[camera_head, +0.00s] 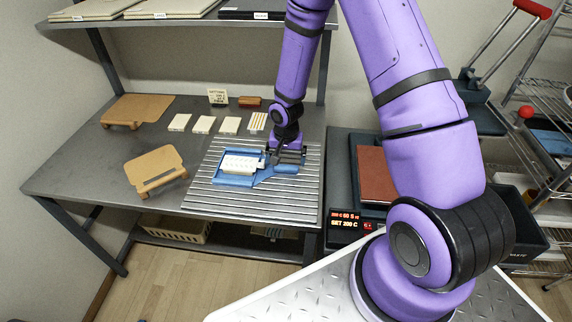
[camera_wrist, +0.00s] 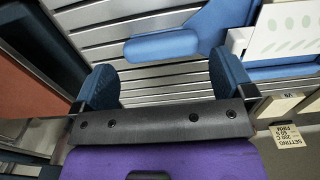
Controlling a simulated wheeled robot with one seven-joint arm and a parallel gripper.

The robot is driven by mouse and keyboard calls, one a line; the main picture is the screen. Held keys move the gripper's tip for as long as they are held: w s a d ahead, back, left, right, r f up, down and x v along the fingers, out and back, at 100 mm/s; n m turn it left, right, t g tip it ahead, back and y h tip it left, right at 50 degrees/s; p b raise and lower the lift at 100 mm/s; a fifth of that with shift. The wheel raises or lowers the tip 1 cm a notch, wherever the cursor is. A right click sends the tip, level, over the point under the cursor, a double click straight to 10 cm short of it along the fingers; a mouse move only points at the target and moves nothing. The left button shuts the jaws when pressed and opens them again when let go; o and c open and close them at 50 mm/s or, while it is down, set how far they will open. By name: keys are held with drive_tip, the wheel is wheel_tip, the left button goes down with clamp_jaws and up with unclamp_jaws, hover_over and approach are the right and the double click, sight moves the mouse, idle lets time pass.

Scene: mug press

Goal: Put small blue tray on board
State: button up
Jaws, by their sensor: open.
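The small blue tray (camera_head: 232,180) lies on a slatted metal surface (camera_head: 215,200) at the right of the table. A white slab with pale spots (camera_head: 240,162) rests in it. Its blue handle (camera_head: 286,169) reaches right, beneath my gripper (camera_head: 287,155). In the wrist view my gripper (camera_wrist: 164,82) is open and empty, fingers apart over the slats. The handle's rounded end (camera_wrist: 162,47) shows just beyond the finger gap; contact cannot be told. Two tan boards with feet, one near (camera_head: 155,168) and one farther back (camera_head: 140,108), lie on the table's left part.
Several pale blocks (camera_head: 203,124), a small sign (camera_head: 217,97) and a reddish-brown block (camera_head: 249,101) stand along the back. A shelf (camera_head: 180,14) overhangs the table. The table's front left is clear.

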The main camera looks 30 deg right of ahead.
drive_tip(key=s+r+n+t, duration=0.1)
drive_tip(key=s+r, duration=0.2)
drive_tip(key=r, duration=0.8)
drive_tip(key=s+d+r+n+t+h, duration=0.1)
drive_tip(key=s+r, duration=0.2)
drive_tip(key=r, duration=0.8)
drive_tip(key=s+r+n+t, duration=0.1)
drive_tip(key=s+r, duration=0.2)
drive_tip(key=r, duration=0.7)
drive_tip(key=s+r+n+t, duration=0.1)
drive_tip(key=s+r+n, duration=0.1)
drive_tip(key=s+r, duration=0.3)
drive_tip(key=s+r+n+t+y, duration=0.1)
drive_tip(key=s+r, duration=0.5)
drive_tip(key=s, duration=0.7)
drive_tip(key=shift+s+a+r+n, duration=0.15)
drive_tip(key=shift+a+r+n, duration=0.15)
drive_tip(key=shift+a+n, duration=0.15)
